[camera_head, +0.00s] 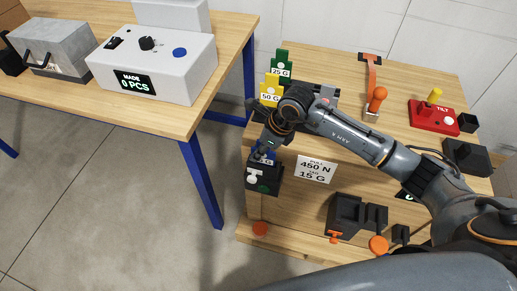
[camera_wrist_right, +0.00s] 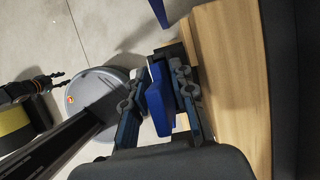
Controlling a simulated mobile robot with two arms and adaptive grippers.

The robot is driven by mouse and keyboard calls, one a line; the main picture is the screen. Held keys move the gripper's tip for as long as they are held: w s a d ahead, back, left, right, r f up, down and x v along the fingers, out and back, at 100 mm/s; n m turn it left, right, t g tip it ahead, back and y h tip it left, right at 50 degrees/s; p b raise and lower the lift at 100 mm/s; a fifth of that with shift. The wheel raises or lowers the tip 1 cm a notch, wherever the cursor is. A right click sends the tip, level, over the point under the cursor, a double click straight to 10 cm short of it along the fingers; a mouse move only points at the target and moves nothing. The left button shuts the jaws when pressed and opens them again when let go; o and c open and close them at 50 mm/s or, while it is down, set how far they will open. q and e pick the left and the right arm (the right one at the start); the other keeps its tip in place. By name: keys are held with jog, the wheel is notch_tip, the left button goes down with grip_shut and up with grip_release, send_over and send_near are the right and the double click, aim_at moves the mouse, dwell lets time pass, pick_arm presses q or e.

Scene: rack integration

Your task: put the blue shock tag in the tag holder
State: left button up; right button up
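The blue shock tag (camera_wrist_right: 160,98) stands between the two fingers of my right gripper (camera_wrist_right: 160,88) in the wrist view, and the fingers are closed on its sides. In the head view, my right gripper (camera_head: 264,146) points down at the front left corner of the wooden bench. A bit of the blue tag (camera_head: 267,156) shows just above a black box (camera_head: 262,179), which looks like the tag holder. The gripper hides much of the tag, and I cannot tell whether it is inside the box. A dark gripper, apparently my left (camera_wrist_right: 45,86), shows at the wrist view's left edge.
A yellow 50 G tag (camera_head: 270,91) and a green 25 G tag (camera_head: 282,66) stand at the bench's back left. A sign (camera_head: 315,169) reads 450 N and 15 G. A red tilt unit (camera_head: 434,117) stands at right. Bare floor (camera_head: 100,190) lies left.

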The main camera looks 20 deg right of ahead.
jog(key=shift+r, duration=0.1)
jog(key=v, duration=1.2)
dwell(0.4)
